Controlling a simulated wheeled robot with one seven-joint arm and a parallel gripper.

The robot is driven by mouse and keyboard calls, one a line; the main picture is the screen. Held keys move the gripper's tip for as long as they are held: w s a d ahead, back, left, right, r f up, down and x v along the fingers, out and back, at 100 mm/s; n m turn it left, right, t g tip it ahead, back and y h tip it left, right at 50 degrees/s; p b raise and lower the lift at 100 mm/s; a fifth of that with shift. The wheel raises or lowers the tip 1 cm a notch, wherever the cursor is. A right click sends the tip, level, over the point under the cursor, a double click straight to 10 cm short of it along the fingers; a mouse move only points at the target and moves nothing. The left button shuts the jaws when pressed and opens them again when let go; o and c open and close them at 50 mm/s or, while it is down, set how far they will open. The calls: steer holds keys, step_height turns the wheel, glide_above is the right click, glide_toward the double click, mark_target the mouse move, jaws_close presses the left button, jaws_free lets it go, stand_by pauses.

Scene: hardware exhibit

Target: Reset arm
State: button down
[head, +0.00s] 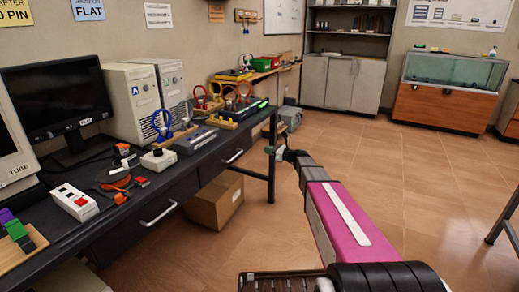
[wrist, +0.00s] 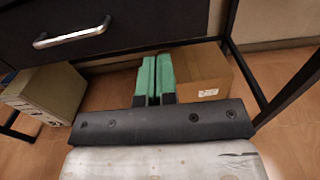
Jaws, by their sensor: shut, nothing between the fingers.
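My arm reaches forward from the lower right in the head view, with its pink link in front. My gripper (head: 272,150) is at the far end of the arm, out beside the right end of the dark desk (head: 105,238). In the wrist view my gripper (wrist: 156,60) shows two green fingers side by side, shut with nothing between them. Behind the fingers in that view are a cardboard box and the desk's drawer front. The gripper touches nothing that I can make out.
The cardboard box (head: 215,200) stands on the floor under the desk. The desk bears a monitor (head: 60,95), beige computer towers (head: 130,95) and several small devices. A desk leg (head: 272,160) is close to the gripper. The tiled floor to the right is open up to the glass-topped cabinet (head: 448,100).

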steer(key=s+f+n+g+h, duration=0.3)
steer(key=s+f+n, duration=0.25)
steer(key=s, duration=0.45)
steer(key=s+f+n+g+h, duration=0.35)
steer(key=s+n, duration=0.35)
steer(key=s, duration=0.3)
steer(key=s+d+f+n+g+h, duration=0.1)
steer(key=s+d+n+h, duration=0.3)
steer(key=s, duration=0.4)
steer(key=s+d+f+n+g+h, duration=0.1)
steer(key=s+d+f+n+h, duration=0.1)
steer(key=s+d+n+h, duration=0.3)
steer(key=s+d+n, duration=0.1)
steer(key=s+n, duration=0.1)
steer(key=s, duration=0.2)
steer(key=shift+s+d+f, duration=0.2)
steer(key=shift+s+f, duration=0.05)
steer(key=shift+f, duration=0.1)
steer(key=shift+n+g, duration=0.25)
